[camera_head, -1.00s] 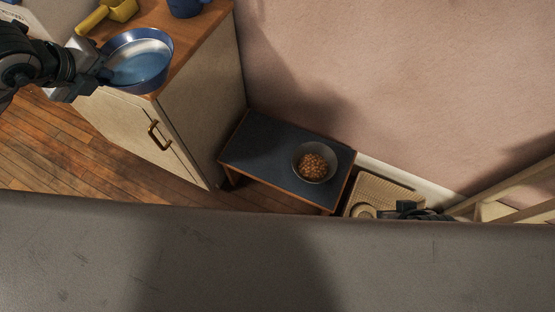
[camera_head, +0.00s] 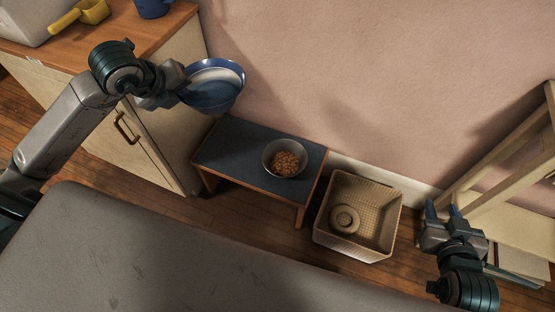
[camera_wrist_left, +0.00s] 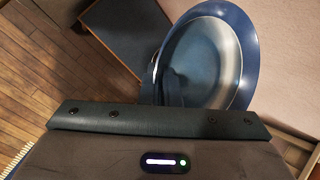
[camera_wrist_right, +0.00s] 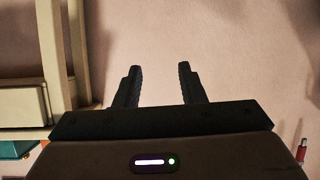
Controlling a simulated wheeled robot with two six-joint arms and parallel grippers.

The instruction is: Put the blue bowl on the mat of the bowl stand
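The blue bowl (camera_head: 216,86) is held in the air by my left gripper (camera_head: 183,92), between the cabinet and the low stand. Its near rim is at the gripper, and its inside shows large and tilted in the left wrist view (camera_wrist_left: 212,60). The left fingertips are mostly hidden by the bowl. The low stand has a dark blue mat (camera_head: 232,142) on top, and a grey bowl of brown pellets (camera_head: 285,158) sits toward its right end. The mat's left part is bare. My right gripper (camera_head: 443,210) is open and empty, with its two fingers apart in the right wrist view (camera_wrist_right: 158,84).
A woven basket (camera_head: 360,215) with a round tan item inside stands right of the stand. A wooden cabinet (camera_head: 150,40) with a yellow scoop (camera_head: 92,12) and a blue mug (camera_head: 153,7) is at left. A wooden rack (camera_head: 510,160) stands at right. A grey surface fills the front.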

